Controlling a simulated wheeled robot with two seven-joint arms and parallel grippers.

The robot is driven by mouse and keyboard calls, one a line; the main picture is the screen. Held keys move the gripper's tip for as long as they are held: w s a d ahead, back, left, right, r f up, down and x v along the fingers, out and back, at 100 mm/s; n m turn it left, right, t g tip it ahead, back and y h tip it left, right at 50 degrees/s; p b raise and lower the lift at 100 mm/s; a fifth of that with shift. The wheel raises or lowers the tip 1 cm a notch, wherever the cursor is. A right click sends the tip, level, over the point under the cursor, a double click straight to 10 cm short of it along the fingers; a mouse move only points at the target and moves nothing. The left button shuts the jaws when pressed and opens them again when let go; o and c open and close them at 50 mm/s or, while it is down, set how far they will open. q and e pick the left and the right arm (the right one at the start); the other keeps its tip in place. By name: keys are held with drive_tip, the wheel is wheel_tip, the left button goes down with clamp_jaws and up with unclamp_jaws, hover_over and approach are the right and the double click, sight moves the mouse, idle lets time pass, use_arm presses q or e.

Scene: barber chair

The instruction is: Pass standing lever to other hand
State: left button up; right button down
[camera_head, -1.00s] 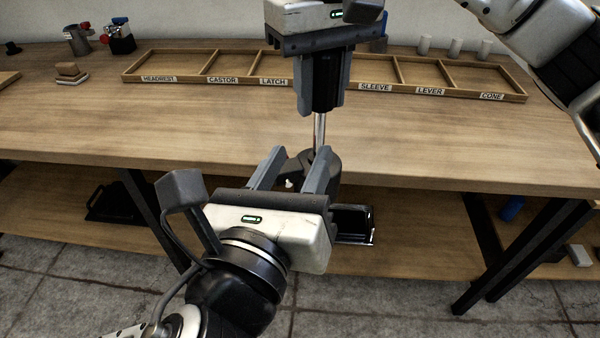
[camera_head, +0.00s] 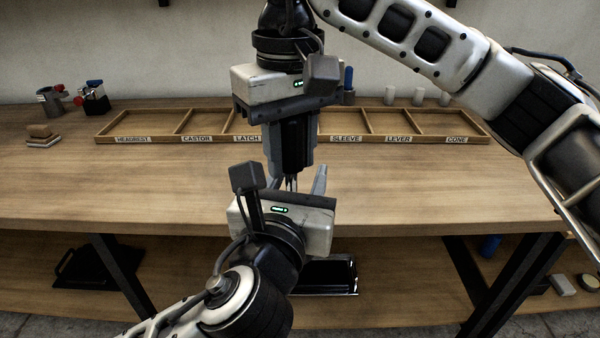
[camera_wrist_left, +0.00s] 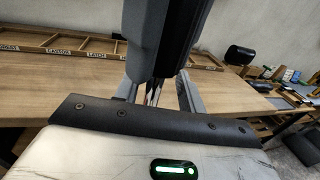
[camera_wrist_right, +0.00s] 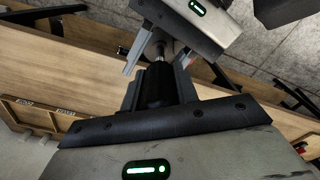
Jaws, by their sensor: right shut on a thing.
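The lever has a black handle (camera_head: 292,145) and a thin metal rod (camera_head: 291,183) pointing down. My right gripper (camera_head: 290,158) comes from above, shut on the handle, and holds the lever above the table's front edge. My left gripper (camera_head: 298,178) is below, pointing up, with its fingers apart around the rod. The rod (camera_wrist_left: 153,92) shows between the left fingers in the left wrist view. In the right wrist view the handle (camera_wrist_right: 158,85) sits between the right fingers, and the rod (camera_wrist_right: 160,50) runs toward the left gripper. The lower end is hidden.
A wooden tray (camera_head: 218,142) with labelled, empty-looking compartments lies across the back of the table (camera_head: 420,195). Small blocks (camera_head: 41,135) and a metal cup (camera_head: 51,99) stand at left. White cylinders (camera_head: 418,96) stand behind the tray. A lower shelf holds a black tray (camera_head: 328,275).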

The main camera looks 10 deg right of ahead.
use_arm(q)
drive_tip(key=shift+w+d, duration=0.15)
drive_tip(key=shift+w, duration=0.2)
clamp_jaws()
drive_tip(key=shift+s+d+r, duration=0.1)
drive_tip(key=shift+r, duration=0.05)
use_arm(e)
drive_tip(key=c, duration=1)
unclamp_jaws()
drive_tip(key=shift+r, duration=0.15)
